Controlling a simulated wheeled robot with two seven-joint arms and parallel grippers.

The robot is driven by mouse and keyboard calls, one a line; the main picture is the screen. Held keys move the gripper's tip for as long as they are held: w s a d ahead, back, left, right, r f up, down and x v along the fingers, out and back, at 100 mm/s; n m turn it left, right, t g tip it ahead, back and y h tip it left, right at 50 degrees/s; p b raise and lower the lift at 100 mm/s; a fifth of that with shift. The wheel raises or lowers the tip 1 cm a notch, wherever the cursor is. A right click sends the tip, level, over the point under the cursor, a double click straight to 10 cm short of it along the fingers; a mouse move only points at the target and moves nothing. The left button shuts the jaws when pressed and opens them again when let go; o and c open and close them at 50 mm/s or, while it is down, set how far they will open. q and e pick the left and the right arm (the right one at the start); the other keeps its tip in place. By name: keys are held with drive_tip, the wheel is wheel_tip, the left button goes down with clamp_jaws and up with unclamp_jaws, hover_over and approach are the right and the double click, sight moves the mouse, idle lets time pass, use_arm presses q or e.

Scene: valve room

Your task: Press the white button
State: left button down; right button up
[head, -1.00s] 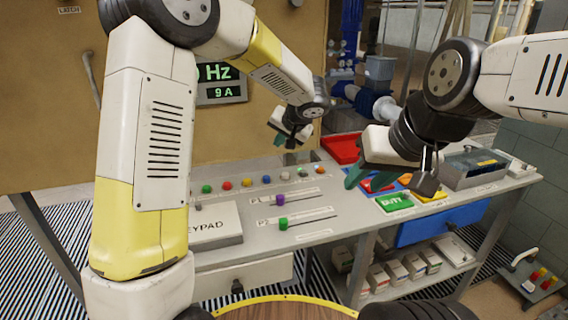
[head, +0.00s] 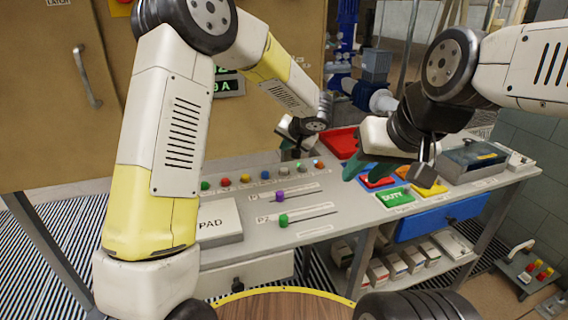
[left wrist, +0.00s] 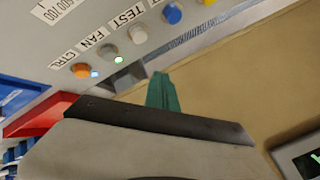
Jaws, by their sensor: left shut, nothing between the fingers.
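The white button (head: 282,171) is in the row of coloured buttons on the grey console. It shows larger in the left wrist view (left wrist: 138,34), by the TEST label, between a grey button (left wrist: 108,52) and a blue one (left wrist: 172,14). My left gripper (head: 291,148) is shut and empty beyond the row, apart from the white button. Its green fingertips (left wrist: 163,80) show close to the console's back edge in the left wrist view. My right gripper (head: 366,172) hangs above the coloured blocks at the console's right; its green fingers look apart and empty.
An orange button (head: 318,164) ends the row at the right. A red tray (head: 343,140) stands behind, a grey box (head: 470,160) at right. A tan cabinet (head: 130,130) rises behind the left.

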sight(285, 171)
use_arm(q)
drive_tip(key=shift+f, duration=2.65)
drive_tip(key=shift+f, duration=0.1)
drive_tip(key=shift+f, duration=0.3)
drive_tip(key=shift+f, duration=0.5)
idle(0.5)
drive_tip(key=shift+r, duration=0.9)
drive_tip(key=shift+r, duration=0.1)
drive_tip(key=shift+r, duration=2.45)
